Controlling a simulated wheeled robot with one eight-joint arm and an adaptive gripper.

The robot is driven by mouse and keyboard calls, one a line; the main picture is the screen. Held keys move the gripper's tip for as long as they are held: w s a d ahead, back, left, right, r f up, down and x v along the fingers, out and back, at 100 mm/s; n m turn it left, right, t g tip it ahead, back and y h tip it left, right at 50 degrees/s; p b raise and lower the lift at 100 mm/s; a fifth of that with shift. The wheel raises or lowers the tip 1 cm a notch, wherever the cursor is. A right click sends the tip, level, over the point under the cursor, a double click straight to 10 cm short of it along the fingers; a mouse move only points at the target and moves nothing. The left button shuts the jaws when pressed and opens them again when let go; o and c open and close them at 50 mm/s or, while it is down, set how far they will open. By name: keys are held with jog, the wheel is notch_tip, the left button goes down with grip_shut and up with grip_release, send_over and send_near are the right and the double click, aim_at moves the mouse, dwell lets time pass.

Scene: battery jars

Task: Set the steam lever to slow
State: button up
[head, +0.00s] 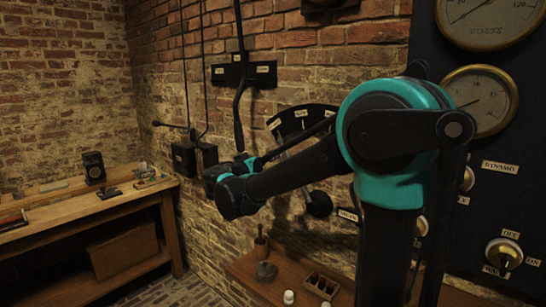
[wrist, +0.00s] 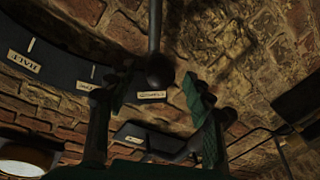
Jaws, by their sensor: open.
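The steam lever shows in the wrist view as a dark rod with a round knob (wrist: 160,70), crossing a dark curved plate (wrist: 55,70). My gripper (wrist: 157,85) is open, with one finger on each side of the knob in the picture. I cannot tell whether either finger touches it. In the head view the curved plate (head: 303,118) is on the brick wall, partly behind my arm. My gripper's fingers are not clear there.
A black switch plate (head: 240,74) with a hanging handle is left of the curved plate. A black wall box (head: 191,158) sits lower left. Gauges (head: 480,100) and knobs are on the dark panel at right. A wooden bench (head: 150,190) stands at left.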

jog(key=shift+x, duration=1.9)
jog(key=shift+c, duration=0.3)
grip_shut()
